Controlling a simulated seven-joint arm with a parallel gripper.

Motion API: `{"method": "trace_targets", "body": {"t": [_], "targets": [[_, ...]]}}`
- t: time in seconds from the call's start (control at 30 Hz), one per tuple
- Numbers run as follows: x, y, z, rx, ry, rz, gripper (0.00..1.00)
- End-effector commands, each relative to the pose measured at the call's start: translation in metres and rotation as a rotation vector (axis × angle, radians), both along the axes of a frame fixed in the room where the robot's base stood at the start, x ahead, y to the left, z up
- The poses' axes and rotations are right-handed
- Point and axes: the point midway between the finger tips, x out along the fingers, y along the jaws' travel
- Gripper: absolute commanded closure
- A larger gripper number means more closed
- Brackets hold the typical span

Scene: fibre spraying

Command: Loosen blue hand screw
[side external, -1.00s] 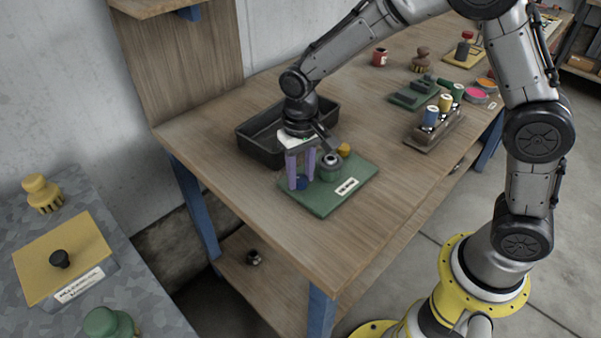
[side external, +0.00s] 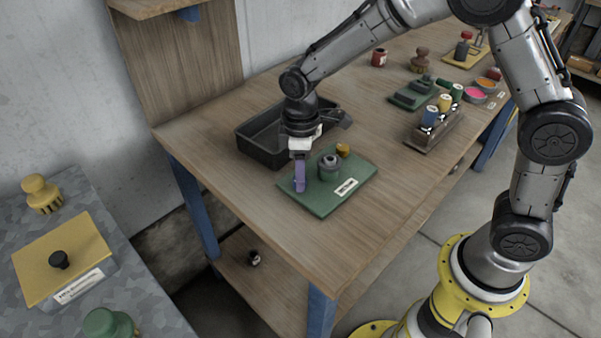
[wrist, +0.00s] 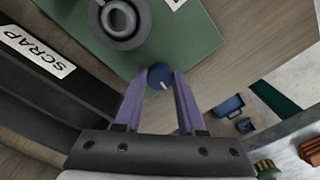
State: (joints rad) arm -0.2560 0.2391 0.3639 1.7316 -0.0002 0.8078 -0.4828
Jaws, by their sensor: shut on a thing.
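The blue hand screw (wrist: 160,76) is a round knob with a white mark on top, at the edge of a green base plate (side external: 324,207). My gripper (wrist: 159,84) points down over it, its two purple fingers shut on the knob from either side in the wrist view. In the side view my gripper (side external: 300,190) stands at the plate's left end and its fingers hide the screw. A grey-green cylinder with a dark round opening (side external: 329,167) stands on the plate beside the fingers.
A yellow knob (side external: 343,150) sits on the plate's far side. A dark tray (side external: 262,155), labelled SCRAP in the wrist view, lies just behind my gripper. A rack of spools (side external: 432,135) stands to the right. The table's front is clear.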

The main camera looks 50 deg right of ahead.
Motion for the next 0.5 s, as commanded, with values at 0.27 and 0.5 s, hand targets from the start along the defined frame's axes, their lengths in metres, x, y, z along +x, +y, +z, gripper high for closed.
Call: {"method": "trace_targets", "body": {"t": [0.27,0.5], "targets": [[0.0013,-0.0002,0.0018,0.001,-0.004,0.262,1.00],[0.0018,-0.0002,0.0020,0.001,-0.005,0.462,1.00]]}}
